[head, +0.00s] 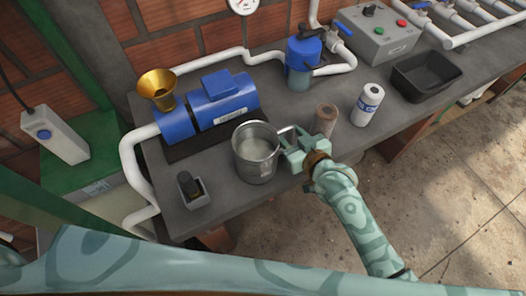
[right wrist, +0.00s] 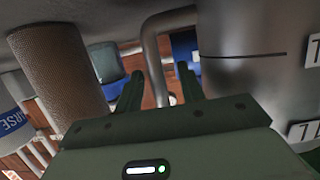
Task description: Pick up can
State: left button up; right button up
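The can is a grey metal vessel (head: 256,152) with an open top and a side handle (head: 289,129), standing upright on the bench. My right gripper (head: 291,147) is at its right side, by the handle. In the right wrist view the can's metal wall (right wrist: 255,65) fills the right side, with white labels on it. The bent handle (right wrist: 152,55) shows between the two dark fingers of my right gripper (right wrist: 160,85). The fingers stand apart with gaps beside the handle; I cannot tell if either touches it. My left gripper is out of view.
A brown textured cylinder (head: 325,119) and a white-and-blue roll (head: 367,104) stand close right of the gripper. A blue pump (head: 222,103) with a brass funnel (head: 157,88) is behind the can. A small dark holder (head: 193,190) sits front left. A black tray (head: 427,76) is farther right.

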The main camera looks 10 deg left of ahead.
grip_shut()
dwell(1.2)
jog(key=shift+r, duration=0.1)
